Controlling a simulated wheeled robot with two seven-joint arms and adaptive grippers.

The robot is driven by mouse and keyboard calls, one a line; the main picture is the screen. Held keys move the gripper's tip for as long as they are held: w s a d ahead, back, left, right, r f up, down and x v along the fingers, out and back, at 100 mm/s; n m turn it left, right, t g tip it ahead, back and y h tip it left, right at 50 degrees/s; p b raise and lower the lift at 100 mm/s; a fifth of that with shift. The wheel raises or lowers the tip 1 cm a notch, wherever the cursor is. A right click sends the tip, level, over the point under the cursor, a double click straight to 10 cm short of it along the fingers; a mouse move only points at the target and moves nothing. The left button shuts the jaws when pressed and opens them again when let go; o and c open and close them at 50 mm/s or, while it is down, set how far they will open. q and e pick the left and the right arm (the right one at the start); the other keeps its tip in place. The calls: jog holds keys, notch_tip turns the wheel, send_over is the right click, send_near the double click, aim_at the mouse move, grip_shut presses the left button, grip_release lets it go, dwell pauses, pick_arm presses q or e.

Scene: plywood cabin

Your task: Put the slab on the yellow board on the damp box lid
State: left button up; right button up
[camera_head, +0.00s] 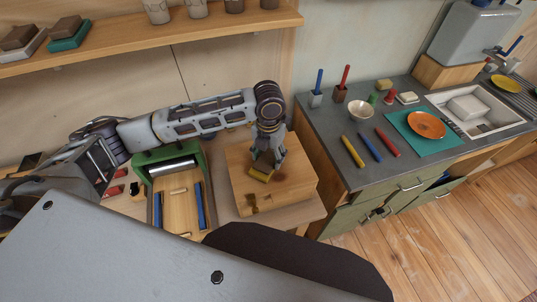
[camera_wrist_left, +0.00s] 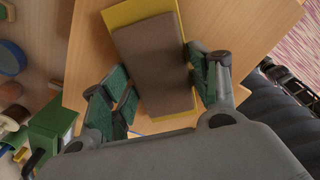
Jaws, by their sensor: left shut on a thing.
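The wooden damp box lid (camera_head: 288,190) lies on the workbench, left of the grey counter. On it is the yellow board (camera_head: 262,174), which also shows in the left wrist view (camera_wrist_left: 122,15). The brown slab (camera_wrist_left: 152,58) lies over the yellow board, nearly in line with it, leaving yellow edges showing. Whether it fully rests on the board cannot be told. My left gripper (camera_head: 266,160) points down over the lid, its green-padded fingers (camera_wrist_left: 160,85) shut on the slab from both sides. In the head view the fingers mostly hide the slab. My right gripper is not in view.
A green-framed tray with a roller (camera_head: 172,168) stands just left of the lid. A wall shelf (camera_head: 150,37) above carries cups and more slabs on boards. The counter (camera_head: 330,130) at right holds a bowl (camera_head: 361,110), pens and an orange plate (camera_head: 426,125).

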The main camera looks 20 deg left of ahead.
aim_at(269, 158)
pick_arm(q)
jog(key=shift+f, duration=0.1)
jog(key=o, duration=1.2)
jog(key=shift+o, duration=0.2)
notch_tip(269, 158, up, 12)
jog(key=shift+b, duration=0.4)
jog(key=shift+s, duration=0.1)
dwell(0.3)
